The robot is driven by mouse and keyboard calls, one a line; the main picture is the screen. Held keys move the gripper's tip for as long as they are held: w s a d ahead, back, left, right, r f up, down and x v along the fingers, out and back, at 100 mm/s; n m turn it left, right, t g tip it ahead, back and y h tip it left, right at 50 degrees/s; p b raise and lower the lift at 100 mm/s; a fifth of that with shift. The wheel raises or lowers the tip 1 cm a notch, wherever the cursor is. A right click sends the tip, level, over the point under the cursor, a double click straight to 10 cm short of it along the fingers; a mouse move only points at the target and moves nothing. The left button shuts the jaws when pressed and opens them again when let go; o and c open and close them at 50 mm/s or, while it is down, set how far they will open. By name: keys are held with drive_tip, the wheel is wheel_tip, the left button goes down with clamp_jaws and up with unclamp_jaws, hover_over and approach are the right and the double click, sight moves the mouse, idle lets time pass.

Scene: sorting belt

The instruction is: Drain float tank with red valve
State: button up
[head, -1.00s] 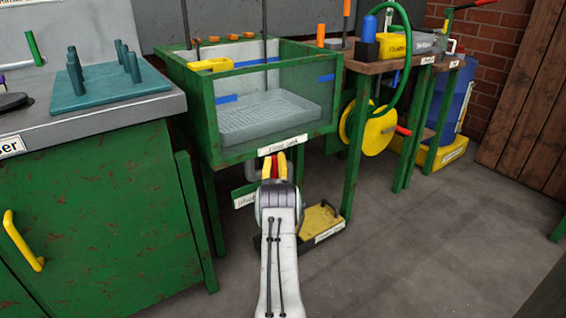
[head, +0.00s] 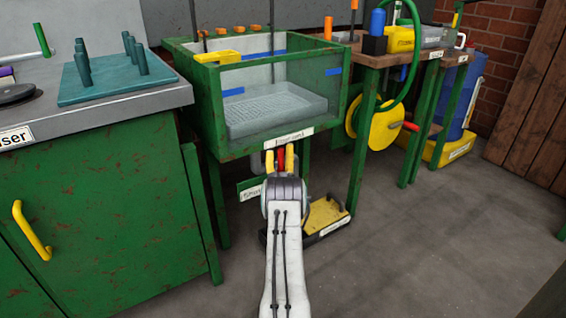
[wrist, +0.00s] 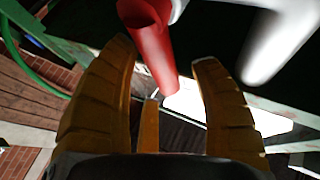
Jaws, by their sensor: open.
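The float tank (head: 206,115) is a green, rusty-edged box on legs, with clear sides and a pale grey tray (head: 275,112) inside. The red valve handle (head: 281,160) shows under the tank's front label, between my yellow fingers. In the wrist view the red handle (wrist: 152,45) comes down from the top between the fingertips, with its end between the fingers. My gripper (head: 279,155) is open around it, and a gap shows on the finger sides; whether a finger touches it I cannot tell. The valve's body is mostly hidden behind my gripper.
A green cabinet (head: 100,210) with a grey top stands left, close to the tank. A yellow platform (head: 322,214) lies on the floor below right of the tank. A bench with a yellow wheel (head: 378,128) stands right. The floor at right front is clear.

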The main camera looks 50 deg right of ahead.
drive_tip(key=v, duration=1.2)
idle(0.6)
